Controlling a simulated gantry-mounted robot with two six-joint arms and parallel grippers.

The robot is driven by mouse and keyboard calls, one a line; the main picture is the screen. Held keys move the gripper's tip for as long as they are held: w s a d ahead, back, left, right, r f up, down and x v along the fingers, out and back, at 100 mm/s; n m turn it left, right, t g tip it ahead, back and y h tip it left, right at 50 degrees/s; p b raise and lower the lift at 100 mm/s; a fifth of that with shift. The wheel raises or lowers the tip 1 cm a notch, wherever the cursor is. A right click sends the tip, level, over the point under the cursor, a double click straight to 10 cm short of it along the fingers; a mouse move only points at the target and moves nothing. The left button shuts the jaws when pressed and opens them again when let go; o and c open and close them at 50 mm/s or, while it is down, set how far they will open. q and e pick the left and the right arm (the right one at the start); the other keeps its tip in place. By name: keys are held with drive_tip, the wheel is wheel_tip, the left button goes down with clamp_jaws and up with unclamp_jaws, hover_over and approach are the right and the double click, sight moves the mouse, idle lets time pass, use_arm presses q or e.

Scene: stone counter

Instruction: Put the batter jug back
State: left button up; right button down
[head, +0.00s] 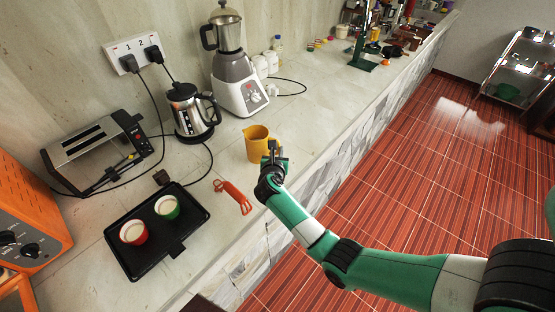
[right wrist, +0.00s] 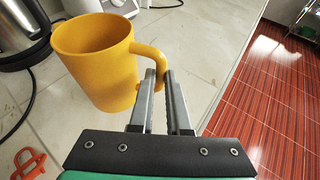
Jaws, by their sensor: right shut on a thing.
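The batter jug (head: 256,143) is a yellow, open-topped jug near the front edge of the counter, in front of the blender. It is upright or nearly so; I cannot tell whether its base touches the counter. My right gripper (head: 273,158) is at the jug's near right side. In the right wrist view the jug (right wrist: 98,62) shows at the upper left, and my right gripper's fingers (right wrist: 163,82) are shut on its handle. The inside of the jug is mostly hidden. My left gripper is not in view.
A black tray (head: 191,208) holds a red cup (head: 134,232) and a green cup (head: 168,207). An orange-red tool (head: 234,196) lies beside it. A kettle (head: 192,112), blender (head: 236,75) and toaster (head: 98,150) stand behind. Counter right of the jug is clear.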

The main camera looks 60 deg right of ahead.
drive_tip(key=shift+w+d+f+b, duration=0.15)
drive_tip(key=shift+f+b, duration=0.65)
drive_tip(key=shift+f, duration=0.85)
drive_tip(key=shift+f, duration=0.2)
drive_tip(key=c, duration=0.9)
unclamp_jaws()
